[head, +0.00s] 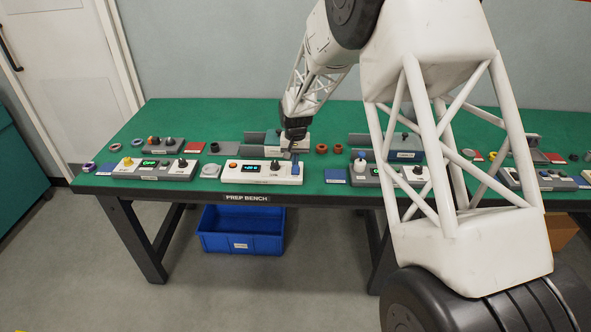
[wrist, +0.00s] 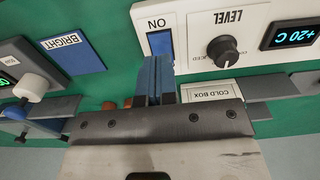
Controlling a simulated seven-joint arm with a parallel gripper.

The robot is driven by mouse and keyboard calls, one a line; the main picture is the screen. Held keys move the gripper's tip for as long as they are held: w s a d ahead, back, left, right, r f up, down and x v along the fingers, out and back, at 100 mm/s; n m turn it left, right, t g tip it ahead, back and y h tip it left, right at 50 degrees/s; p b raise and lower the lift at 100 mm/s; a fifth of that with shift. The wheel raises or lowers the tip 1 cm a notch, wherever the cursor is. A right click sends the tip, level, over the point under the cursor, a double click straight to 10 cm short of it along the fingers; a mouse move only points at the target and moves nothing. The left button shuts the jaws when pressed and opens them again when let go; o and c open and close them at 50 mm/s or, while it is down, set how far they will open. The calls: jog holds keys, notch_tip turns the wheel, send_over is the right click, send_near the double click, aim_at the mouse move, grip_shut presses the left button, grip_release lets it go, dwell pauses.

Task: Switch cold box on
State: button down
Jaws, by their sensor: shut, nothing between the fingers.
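The white control panel (head: 240,173) stands at the bench's front edge, with an orange button, a lit display and a dark knob. In the wrist view the picture is upside down. There the display (wrist: 290,35) reads +20 C, beside the LEVEL knob (wrist: 222,51) and a blue rectangular switch (wrist: 159,42) marked ON. A COLD BOX label (wrist: 207,90) is on the unit behind the panel. My gripper (head: 294,155) is shut and empty, its blue fingers (wrist: 154,66) together, tips at the switch's near edge. I cannot tell whether they touch it.
A similar panel (head: 155,169) is at the left, another (head: 375,175) at the right behind my arm. A blue BRIGHT plate (wrist: 72,52) lies beside the cold box panel. Small brown rings (head: 322,149) lie close to my gripper. A blue bin (head: 242,240) sits under the bench.

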aim_at(297, 173)
jog(key=shift+r, duration=1.75)
jog(key=s+d+r+t, duration=0.1)
jog(key=s+d+r, duration=0.6)
jog(key=s+r, duration=0.35)
jog(key=s+d+r, duration=0.7)
jog(key=s+r, duration=0.2)
jog(key=s, duration=0.2)
jog(key=s+d, duration=0.3)
jog(key=s, duration=0.7)
jog(key=s+d+r+t, duration=0.1)
jog(key=s+d, duration=0.1)
jog(key=s, duration=0.8)
jog(key=s+d, duration=0.3)
jog(key=s, duration=0.7)
jog(key=shift+d+r+t, duration=0.25)
jog(key=shift+d+t, duration=0.05)
